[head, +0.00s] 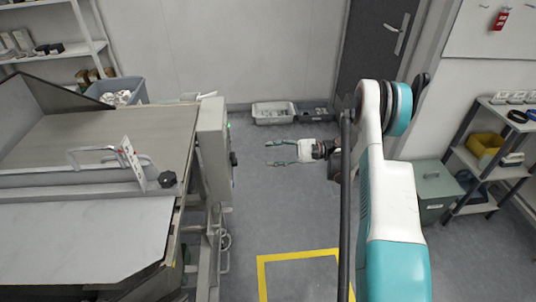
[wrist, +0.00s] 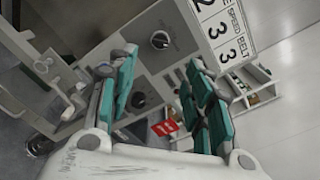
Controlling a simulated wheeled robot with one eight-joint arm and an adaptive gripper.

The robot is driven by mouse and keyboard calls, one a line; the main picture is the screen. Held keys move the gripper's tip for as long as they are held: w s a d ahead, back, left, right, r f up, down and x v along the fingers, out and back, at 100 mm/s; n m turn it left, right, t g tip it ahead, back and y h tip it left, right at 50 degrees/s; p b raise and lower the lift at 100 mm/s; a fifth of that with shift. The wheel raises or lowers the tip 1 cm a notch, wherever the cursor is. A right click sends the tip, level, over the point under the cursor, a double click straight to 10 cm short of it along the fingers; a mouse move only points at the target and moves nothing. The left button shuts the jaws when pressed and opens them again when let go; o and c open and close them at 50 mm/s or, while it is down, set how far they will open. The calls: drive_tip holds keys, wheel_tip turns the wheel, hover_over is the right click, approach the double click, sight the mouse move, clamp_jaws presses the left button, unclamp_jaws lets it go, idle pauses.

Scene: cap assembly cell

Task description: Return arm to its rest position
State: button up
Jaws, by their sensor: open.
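My gripper (head: 277,153) is open and empty in the head view. It is held in the air over the grey floor, to the right of the machine's end, with its two fingers pointing left. The wrist view shows its teal finger pads (wrist: 160,98) spread apart with nothing between them. My white and teal arm rises at the right of centre in the head view and hides part of the floor and the dark door.
A belt machine (head: 150,130) with a grey control box (head: 214,140) stands left. A light bin (head: 272,113) lies by the back wall. A green-grey box (head: 437,190) and a shelf (head: 490,150) stand right. Yellow tape (head: 300,254) marks the open floor.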

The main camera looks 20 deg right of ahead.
idle(0.4)
drive_tip(key=w+a+r+h, duration=0.2)
drive_tip(key=a+r+h, duration=0.3)
drive_tip(key=a+r, duration=0.4)
drive_tip(key=s+a+r+n+g+h, duration=0.1)
drive_tip(key=s+a+r+n+h, duration=0.35)
drive_tip(key=r, duration=0.45)
drive_tip(key=s+r+n+t+h, duration=0.1)
drive_tip(key=s+n+h, duration=0.3)
drive_tip(key=s, duration=0.9)
drive_tip(key=s+d+r+n+t+h, duration=0.1)
drive_tip(key=s+n+h, duration=0.2)
drive_tip(key=s, duration=1.1)
drive_tip(key=shift+s+d+r+n+t+h, duration=0.25)
drive_tip(key=shift+s+r+n+t+h, duration=0.1)
drive_tip(key=shift+n, duration=0.3)
idle(2.5)
